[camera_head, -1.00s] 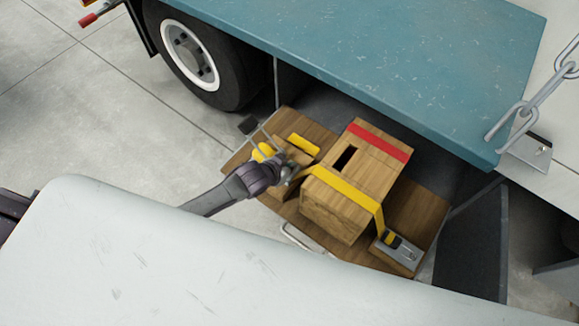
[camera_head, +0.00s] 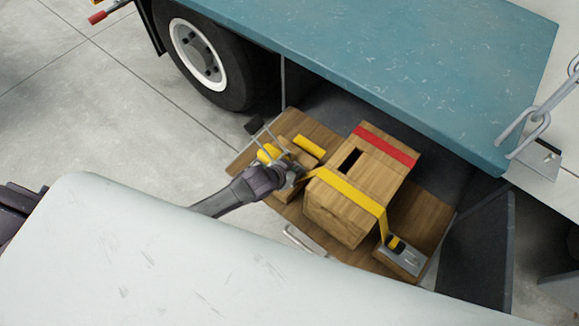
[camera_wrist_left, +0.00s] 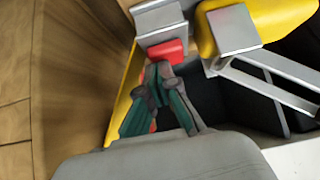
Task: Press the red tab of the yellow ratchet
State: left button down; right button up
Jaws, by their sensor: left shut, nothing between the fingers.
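The yellow ratchet shows in the left wrist view as a metal frame with a yellow handle (camera_wrist_left: 265,25). Its red tab (camera_wrist_left: 165,50) lies under a metal bracket at the top middle. My left gripper (camera_wrist_left: 158,75) is shut and empty, its fingertips at the lower edge of the red tab; they look to be touching it or very close. In the head view my left gripper (camera_head: 290,172) is at the ratchet (camera_head: 268,153), left of the wooden crate; its fingertips are hard to make out there. The red tab is hidden in that view. My right gripper is not in view.
The yellow strap (camera_head: 350,190) runs from the ratchet across the wooden crate (camera_head: 340,215) to a metal buckle (camera_head: 400,255) at right. A red strap (camera_head: 385,146) crosses the crate top. The teal truck bed (camera_head: 400,60) overhangs behind. A wheel (camera_head: 200,55) stands at upper left.

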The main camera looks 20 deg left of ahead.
pick_arm(q)
notch_tip(320, 180, up, 5)
jog(key=p, duration=0.4)
jog(key=shift+f, duration=0.2)
jog(key=p+v, duration=0.1)
jog(key=v, duration=0.8)
jog(key=shift+s+a, duration=0.2)
jog(key=shift+s, duration=0.1)
jog(key=shift+f, duration=0.1)
jog(key=s+a+f+g+y, duration=0.1)
jog(key=s+a+f, duration=0.1)
jog(key=s+f, duration=0.3)
jog(key=s+a+f+n+g+y, duration=0.1)
jog(key=s+a+f, duration=0.15)
jog(key=f, duration=0.55)
jog(key=s+a+f+g, duration=0.1)
jog(key=s+a+f, duration=0.2)
jog(key=f, duration=0.3)
jog(key=s+f+g, duration=0.1)
jog(key=s+f, duration=0.3)
jog(key=s, duration=0.4)
jog(key=s+f+g, duration=0.2)
jog(key=s+f, duration=0.2)
jog(key=s, duration=0.5)
jog(key=s+d+f+g+y, duration=0.1)
jog(key=s+f, duration=0.3)
jog(key=s, duration=0.4)
jog(key=shift+s+f, duration=0.15)
jog(key=shift+s, duration=0.2)
